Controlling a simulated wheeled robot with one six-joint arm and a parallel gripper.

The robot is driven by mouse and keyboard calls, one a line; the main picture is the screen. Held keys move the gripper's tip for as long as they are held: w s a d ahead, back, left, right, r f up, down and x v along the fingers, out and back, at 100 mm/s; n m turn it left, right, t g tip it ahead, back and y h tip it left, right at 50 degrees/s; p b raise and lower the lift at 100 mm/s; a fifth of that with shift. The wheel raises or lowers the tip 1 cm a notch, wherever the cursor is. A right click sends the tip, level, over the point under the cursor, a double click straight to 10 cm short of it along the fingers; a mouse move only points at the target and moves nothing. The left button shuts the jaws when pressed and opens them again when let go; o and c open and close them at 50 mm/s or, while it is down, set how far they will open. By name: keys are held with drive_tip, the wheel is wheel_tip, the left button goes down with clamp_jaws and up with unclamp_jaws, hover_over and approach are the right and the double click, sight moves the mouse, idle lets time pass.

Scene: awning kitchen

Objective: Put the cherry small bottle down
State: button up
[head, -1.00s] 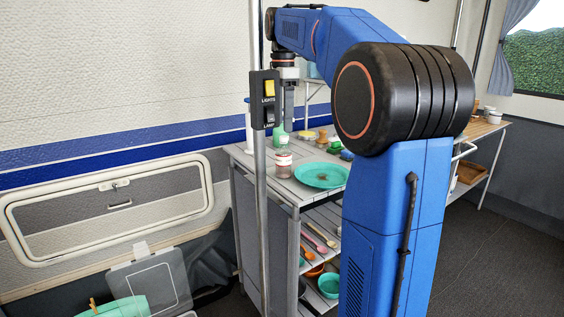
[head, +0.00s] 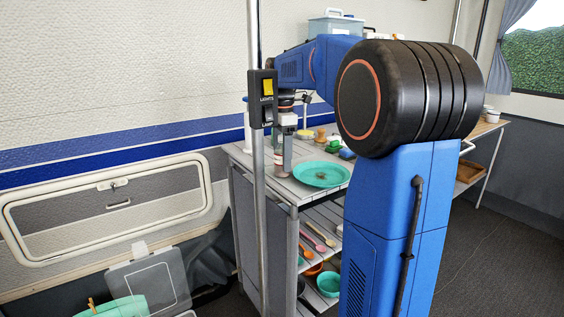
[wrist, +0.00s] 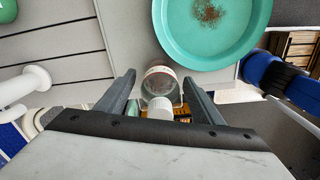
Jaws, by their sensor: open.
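The cherry small bottle (head: 281,168) stands on the grey table (head: 270,182), left of the teal plate (head: 320,174). It is clear glass with a pale label and a white cap (wrist: 160,107). My gripper (head: 284,158) is lowered over it and hides its upper part in the head view. In the wrist view the bottle body (wrist: 160,82) sits between the fingers of my gripper (wrist: 159,79). The fingers are open, with a gap on each side of the bottle.
The teal plate, with brown crumbs, is close beside the bottle in the wrist view (wrist: 210,35). Small jars and a green bowl (head: 347,154) stand behind it. A grey pole with a switch box (head: 263,97) rises before the table. Bare tabletop (wrist: 75,50) lies left of the bottle.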

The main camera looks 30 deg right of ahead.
drive_tip(key=shift+f, duration=0.55)
drive_tip(key=c, duration=1.3)
wheel_tip(320, 180, up, 10)
drive_tip(key=shift+f, duration=0.1)
